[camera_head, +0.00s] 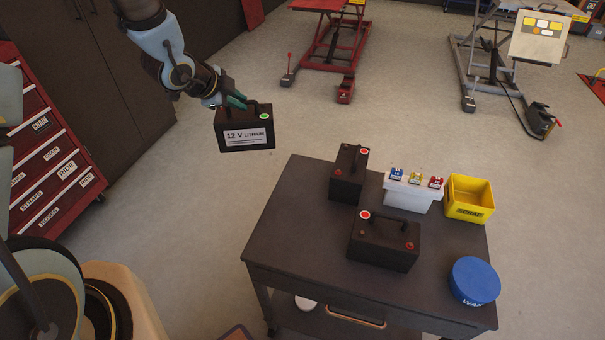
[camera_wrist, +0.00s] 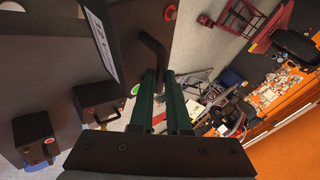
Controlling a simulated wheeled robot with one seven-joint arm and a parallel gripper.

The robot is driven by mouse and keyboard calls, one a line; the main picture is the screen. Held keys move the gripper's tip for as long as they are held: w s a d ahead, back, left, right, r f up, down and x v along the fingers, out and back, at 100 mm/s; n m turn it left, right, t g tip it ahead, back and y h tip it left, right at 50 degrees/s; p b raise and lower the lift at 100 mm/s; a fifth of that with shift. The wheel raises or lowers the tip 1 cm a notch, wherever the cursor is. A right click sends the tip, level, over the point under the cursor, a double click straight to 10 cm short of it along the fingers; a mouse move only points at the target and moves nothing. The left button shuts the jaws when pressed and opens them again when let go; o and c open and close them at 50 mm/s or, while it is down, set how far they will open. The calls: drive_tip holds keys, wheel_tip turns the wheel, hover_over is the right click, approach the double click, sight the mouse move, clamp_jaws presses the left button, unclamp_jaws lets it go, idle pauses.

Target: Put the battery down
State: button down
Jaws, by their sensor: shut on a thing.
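A black battery (camera_head: 245,134) with a white "12 V LITHIUM" label and a green dot hangs in the air left of the dark cart (camera_head: 290,222). My gripper (camera_head: 236,102) is shut on its top handle. In the wrist view the gripper's green fingers (camera_wrist: 160,105) close on the handle, and the battery (camera_wrist: 125,30) fills the upper left. Two other black batteries with red dots stand on the cart top: one at the back (camera_head: 347,182) and one nearer the front (camera_head: 385,245). They also show at the lower left of the wrist view.
A white box with coloured clips (camera_head: 412,195), a yellow bin (camera_head: 470,198) and a blue round tin (camera_head: 474,281) stand on the cart's right side. The cart's left part is bare. A red drawer cabinet (camera_head: 45,150) stands at left. Motorcycle lifts stand behind.

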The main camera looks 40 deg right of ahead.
drive_tip(key=s+d+r+m+g+h, duration=0.1)
drive_tip(key=s+d+r+m+g, duration=0.35)
drive_tip(key=s+d, duration=0.55)
wheel_tip(320, 180, down, 7)
drive_tip(key=t+b, duration=0.1)
drive_tip(key=b, duration=0.6)
drive_tip(key=shift+d+h+b, duration=0.15)
drive_tip(key=shift+h+b, duration=0.15)
drive_tip(key=shift+b, duration=0.1)
drive_tip(key=b, duration=0.3)
drive_tip(key=shift+s+r+m, duration=0.1)
drive_tip(key=shift+m, duration=0.25)
wheel_tip(320, 180, down, 10)
drive_tip(key=shift+r+b, duration=0.15)
drive_tip(key=shift+b, duration=0.15)
